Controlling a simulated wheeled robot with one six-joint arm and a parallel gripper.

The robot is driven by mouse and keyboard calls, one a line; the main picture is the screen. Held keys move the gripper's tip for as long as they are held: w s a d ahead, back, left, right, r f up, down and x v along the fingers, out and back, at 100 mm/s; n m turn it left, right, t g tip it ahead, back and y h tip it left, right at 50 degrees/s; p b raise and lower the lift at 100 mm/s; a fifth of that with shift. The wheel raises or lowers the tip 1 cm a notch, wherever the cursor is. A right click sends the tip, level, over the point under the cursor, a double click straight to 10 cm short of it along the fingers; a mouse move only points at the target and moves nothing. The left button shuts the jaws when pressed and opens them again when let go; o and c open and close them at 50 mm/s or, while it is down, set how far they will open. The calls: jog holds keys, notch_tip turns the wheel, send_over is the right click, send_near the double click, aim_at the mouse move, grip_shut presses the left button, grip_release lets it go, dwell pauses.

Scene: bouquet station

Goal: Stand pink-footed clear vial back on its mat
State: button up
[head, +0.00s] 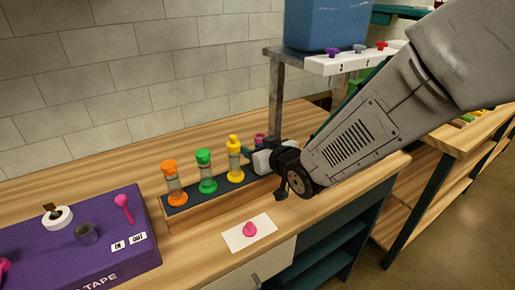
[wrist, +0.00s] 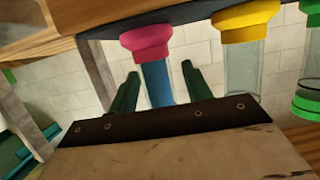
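The vial with the pink foot (wrist: 152,42) stands in the rack, and its body looks bluish in the wrist view, which is upside down. In the head view only its pinkish top (head: 260,138) shows behind my gripper (head: 268,160). In the wrist view my gripper (wrist: 160,88) has its two dark green fingers spread on either side of the vial, with gaps showing beside it. The vial's other end is hidden behind the gripper body. A white mat (head: 236,240) with a pink shape (head: 250,230) on it lies on the bench before the rack.
The rack (head: 215,205) also holds an orange vial (head: 171,180), a green vial (head: 206,170) and a yellow vial (head: 234,158). A purple box (head: 105,265) is at left. A shelf (head: 325,66) with a blue tub (head: 325,25) stands behind my arm.

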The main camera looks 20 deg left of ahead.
jog(key=shift+r, duration=0.1)
jog(key=shift+s+d+r, duration=0.1)
jog(key=shift+s+d, duration=0.05)
jog(key=v, duration=1.1)
jog(key=shift+d, duration=0.25)
jog(key=shift+s+r, duration=0.15)
jog(key=s+d+r+m+g+h, duration=0.15)
jog(key=d+m+h, duration=0.6)
jog(key=d, duration=1.75)
jog(key=s+d+r+m+g+h, duration=0.1)
jog(key=s+d+g, duration=0.2)
jog(key=s, duration=0.6)
jog(key=s+d+r+m+g+h, duration=0.1)
jog(key=s+d+g, duration=0.3)
jog(key=s+d, duration=0.4)
jog(key=shift+s+r+h, duration=0.45)
jog(key=shift+s+h, duration=0.3)
jog(key=shift+s, duration=0.1)
